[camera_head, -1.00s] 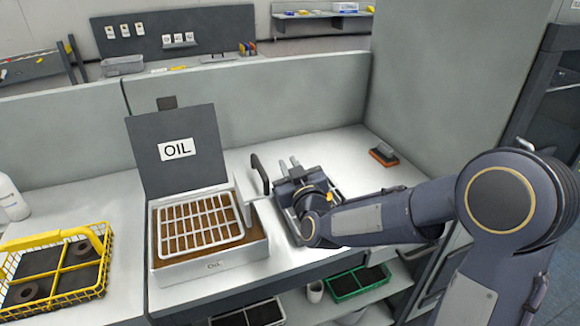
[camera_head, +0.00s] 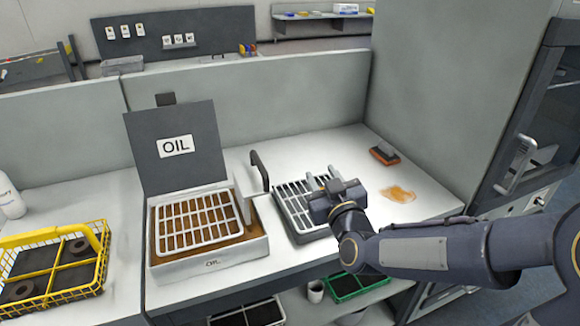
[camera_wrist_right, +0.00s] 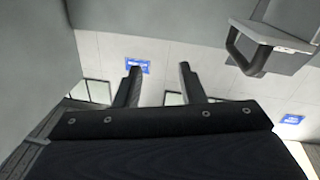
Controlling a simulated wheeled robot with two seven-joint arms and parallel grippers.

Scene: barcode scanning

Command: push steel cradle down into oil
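The steel cradle (camera_head: 200,217), a pale wire grid, sits at the top of the white oil box (camera_head: 212,266), with brown oil showing through its gaps. A pale upright bracket with a black handle (camera_head: 259,170) rises at its right side. The handle also shows at upper right in the right wrist view (camera_wrist_right: 245,55). The grey lid (camera_head: 175,150) marked OIL stands open behind. My right gripper (camera_head: 322,178) is to the right of the handle, apart from it and above a grey rack. Its fingers (camera_wrist_right: 162,85) are apart and empty. My left gripper is out of view.
The grey slatted rack (camera_head: 290,215) lies right of the oil box. A brown stain (camera_head: 398,194) and an orange-black brush (camera_head: 384,154) are farther right. A yellow basket (camera_head: 100,255) with dark rings stands left. A grey partition (camera_head: 290,95) closes the back.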

